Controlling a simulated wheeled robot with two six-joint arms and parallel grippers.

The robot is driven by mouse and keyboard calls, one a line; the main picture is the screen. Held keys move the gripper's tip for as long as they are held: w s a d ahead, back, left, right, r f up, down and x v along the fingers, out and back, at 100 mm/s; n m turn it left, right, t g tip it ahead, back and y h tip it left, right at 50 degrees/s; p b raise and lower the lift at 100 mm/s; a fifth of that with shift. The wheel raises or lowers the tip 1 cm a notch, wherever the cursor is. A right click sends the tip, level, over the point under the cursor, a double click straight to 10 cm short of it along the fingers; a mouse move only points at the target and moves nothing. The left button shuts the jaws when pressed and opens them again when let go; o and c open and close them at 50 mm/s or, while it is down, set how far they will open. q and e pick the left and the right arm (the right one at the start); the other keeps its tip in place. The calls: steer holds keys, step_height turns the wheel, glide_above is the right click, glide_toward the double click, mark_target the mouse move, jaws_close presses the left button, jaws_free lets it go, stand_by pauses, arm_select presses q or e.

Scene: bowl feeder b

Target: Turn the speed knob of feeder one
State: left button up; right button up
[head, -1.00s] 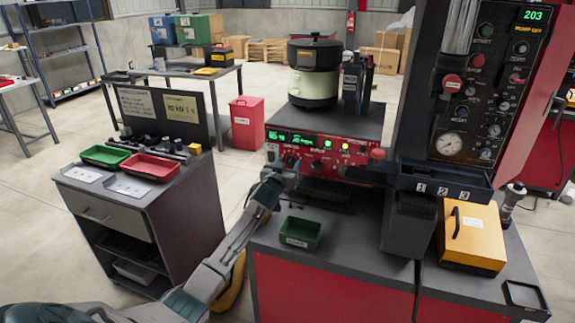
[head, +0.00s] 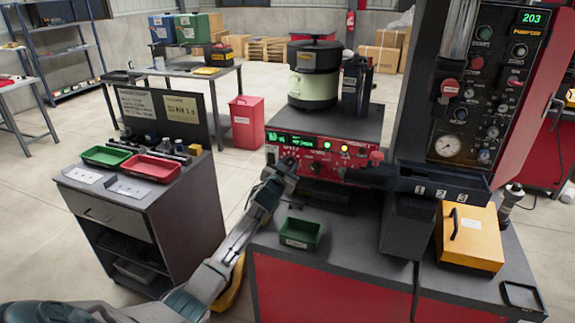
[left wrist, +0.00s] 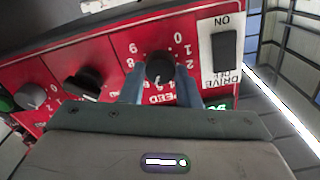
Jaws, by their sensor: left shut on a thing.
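The red control panel (head: 325,172) of the feeder carries green displays, lamps and dark knobs. In the left wrist view the panel is upside down, and a black round knob (left wrist: 160,68) sits inside a printed number dial with partly hidden lettering beneath it. My left gripper (left wrist: 160,82) has one blue-grey finger on each side of this knob and is shut on it. In the head view my left gripper (head: 279,173) is at the left end of the panel and hides the knob. My right gripper is not in view.
A black drive switch (left wrist: 224,50) and another dark knob (left wrist: 84,82) flank the gripped knob. The feeder bowl (head: 314,73) stands behind the panel. A green tray (head: 300,233) lies on the bench below, and a dark chute (head: 425,182) juts out at right.

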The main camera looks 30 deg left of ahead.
arm_select(q)
steer(key=shift+m, duration=0.8)
steer(key=shift+p, duration=0.3)
steer(key=shift+m, duration=0.3)
steer(key=o, duration=1)
